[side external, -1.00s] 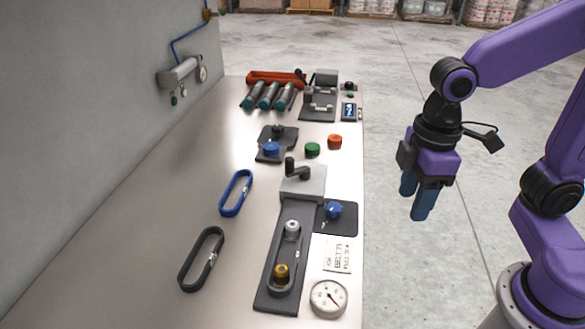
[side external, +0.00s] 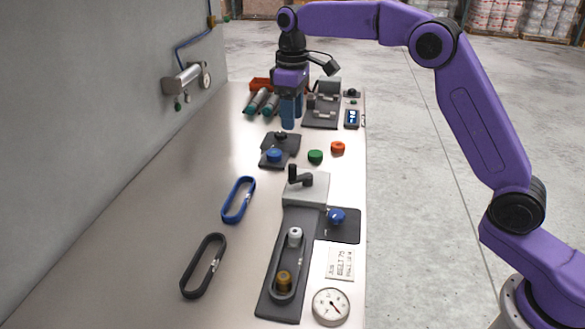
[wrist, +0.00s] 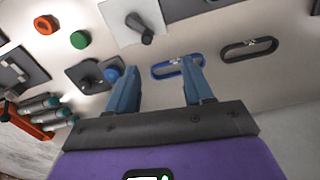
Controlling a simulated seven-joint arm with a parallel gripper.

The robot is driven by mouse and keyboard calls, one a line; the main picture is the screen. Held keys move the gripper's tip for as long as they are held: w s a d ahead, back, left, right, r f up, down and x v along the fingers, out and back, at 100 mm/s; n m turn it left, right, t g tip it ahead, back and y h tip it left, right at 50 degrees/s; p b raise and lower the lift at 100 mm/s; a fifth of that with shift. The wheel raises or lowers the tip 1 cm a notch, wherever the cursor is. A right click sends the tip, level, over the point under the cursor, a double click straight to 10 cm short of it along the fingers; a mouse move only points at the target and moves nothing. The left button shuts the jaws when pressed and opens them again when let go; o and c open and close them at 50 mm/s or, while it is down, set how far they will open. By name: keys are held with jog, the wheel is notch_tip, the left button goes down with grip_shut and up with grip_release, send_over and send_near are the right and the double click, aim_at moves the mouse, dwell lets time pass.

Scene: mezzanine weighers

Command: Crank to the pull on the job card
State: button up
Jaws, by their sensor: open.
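The crank block (side external: 309,189) is a light grey housing with a black crank handle (side external: 293,174), at the middle right of the bench. A dark slotted plate (side external: 268,300) runs from it towards the camera, with a grey pulley (side external: 295,237) and a brass pulley (side external: 284,281); a belt seems to loop them. The job card (side external: 340,264) is beside it; its writing is too small to read surely. A round dial gauge (side external: 331,306) is below the card. A blue knob (side external: 336,216) is on a dark plate. My gripper (side external: 291,122) is open and empty, over the far bench.
A blue belt (side external: 238,200) and a black belt (side external: 203,266) lie on the left. Green (side external: 315,156) and orange (side external: 338,147) knobs stand beyond the crank, near a small fixture with a blue knob (side external: 274,155).

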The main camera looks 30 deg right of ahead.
aim_at(293, 165)
jog(key=w+f, duration=0.1)
jog(key=f, duration=0.5)
jog(key=d+f, duration=0.1)
jog(key=f, duration=0.5)
jog(key=w+f, duration=0.1)
jog(key=f, duration=0.4)
jog(key=shift+w+d+f, duration=0.3)
jog(key=shift+d+f, duration=0.1)
grip_shut()
